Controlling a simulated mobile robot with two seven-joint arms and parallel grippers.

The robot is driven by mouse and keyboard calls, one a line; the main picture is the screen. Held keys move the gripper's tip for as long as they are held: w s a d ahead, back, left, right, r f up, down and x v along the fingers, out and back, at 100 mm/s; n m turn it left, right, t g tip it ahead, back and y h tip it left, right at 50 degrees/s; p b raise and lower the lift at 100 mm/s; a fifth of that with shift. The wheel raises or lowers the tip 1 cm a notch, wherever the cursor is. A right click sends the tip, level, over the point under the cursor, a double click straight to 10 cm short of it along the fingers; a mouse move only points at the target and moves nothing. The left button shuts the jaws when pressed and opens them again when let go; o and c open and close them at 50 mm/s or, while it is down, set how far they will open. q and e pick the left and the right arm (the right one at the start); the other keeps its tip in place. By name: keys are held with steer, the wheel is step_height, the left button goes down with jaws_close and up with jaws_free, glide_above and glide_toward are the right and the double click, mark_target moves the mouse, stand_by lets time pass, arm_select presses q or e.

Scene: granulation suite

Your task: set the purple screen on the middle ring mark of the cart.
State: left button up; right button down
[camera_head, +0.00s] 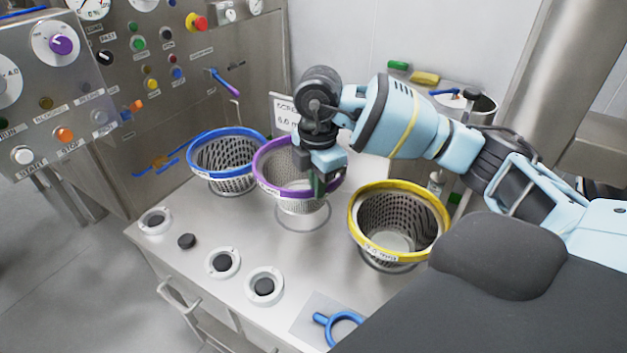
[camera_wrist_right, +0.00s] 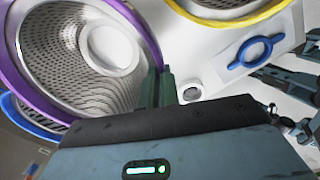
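The purple screen (camera_head: 270,185) is a perforated metal basket with a purple rim, in the middle of the cart top (camera_head: 205,228) between two other screens. My right gripper (camera_head: 319,184) reaches down to the near right part of its rim. In the right wrist view the green fingers (camera_wrist_right: 159,88) are close together on the purple rim (camera_wrist_right: 128,18), and the screen's pale round bottom shows inside it. A pale ring shape (camera_head: 303,218) lies under the purple screen; I cannot tell whether the screen touches it. My left gripper is not seen in the head view.
The blue screen (camera_head: 226,184) stands left of the purple one, the yellow screen (camera_head: 400,228) to its right. White rings with dark centres (camera_head: 222,262) line the front edge. A blue handle (camera_head: 342,325) lies near the front right. A control panel (camera_head: 85,75) stands at left.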

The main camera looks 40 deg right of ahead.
steer(key=shift+r, duration=0.1)
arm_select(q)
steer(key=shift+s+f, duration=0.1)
arm_select(e)
steer(key=shift+f+b, duration=0.8)
steer(key=shift+f, duration=0.5)
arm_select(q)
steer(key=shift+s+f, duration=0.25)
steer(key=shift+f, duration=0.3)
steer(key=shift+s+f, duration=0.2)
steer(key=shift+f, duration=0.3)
arm_select(e)
steer(key=shift+f, duration=0.9)
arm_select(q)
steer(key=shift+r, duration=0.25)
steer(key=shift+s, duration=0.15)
arm_select(e)
steer(key=c, duration=1.6)
jaws_free()
steer(key=shift+o, duration=0.2)
